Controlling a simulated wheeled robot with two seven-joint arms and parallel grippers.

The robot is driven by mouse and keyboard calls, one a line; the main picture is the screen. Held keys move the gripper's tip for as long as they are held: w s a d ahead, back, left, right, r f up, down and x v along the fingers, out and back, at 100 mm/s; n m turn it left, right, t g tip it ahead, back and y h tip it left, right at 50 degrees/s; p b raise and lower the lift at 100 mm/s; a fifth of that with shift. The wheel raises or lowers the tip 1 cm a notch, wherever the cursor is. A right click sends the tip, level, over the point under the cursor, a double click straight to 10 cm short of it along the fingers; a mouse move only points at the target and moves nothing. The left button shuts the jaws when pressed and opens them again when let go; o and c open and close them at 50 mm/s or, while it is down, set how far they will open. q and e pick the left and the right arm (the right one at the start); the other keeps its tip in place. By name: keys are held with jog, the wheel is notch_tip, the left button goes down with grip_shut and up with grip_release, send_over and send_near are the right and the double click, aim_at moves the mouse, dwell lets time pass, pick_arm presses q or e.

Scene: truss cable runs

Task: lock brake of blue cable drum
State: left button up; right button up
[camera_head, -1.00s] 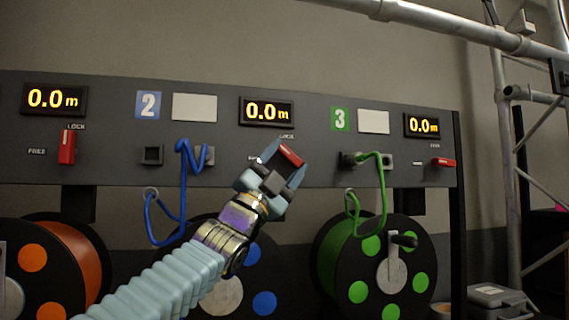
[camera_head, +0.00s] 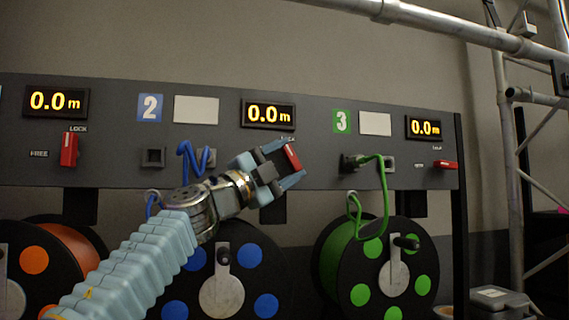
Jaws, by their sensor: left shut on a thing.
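The blue cable drum (camera_head: 265,252) hangs below panel number 2, partly behind my left arm. Its red brake lever (camera_head: 292,157) is on the panel under the 0.0 m display, tilted steeply with its top leaning left. The lettering beside it is mostly hidden; a bit of the upper label shows above. My left gripper (camera_head: 291,162) reaches in from the left, with its jaws shut on the lever. My right gripper is not in view.
The orange drum's lever (camera_head: 69,149) stands upright near LOCK. The green drum's lever (camera_head: 446,164) lies flat. Blue cable (camera_head: 192,158) loops from the panel behind my arm. Green cable (camera_head: 385,195) hangs to the right. Metal truss (camera_head: 430,25) crosses at upper right.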

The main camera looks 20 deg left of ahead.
pick_arm(q)
jog(key=o, duration=1.1)
jog(key=shift+c, duration=0.2)
jog(key=shift+s+a+f, duration=0.2)
jog(key=shift+s+f, duration=0.05)
jog(key=shift+s, duration=0.05)
jog(key=b+v, duration=0.3)
jog(key=v, duration=1)
jog(key=shift+d, duration=0.1)
jog(key=shift+c, duration=0.3)
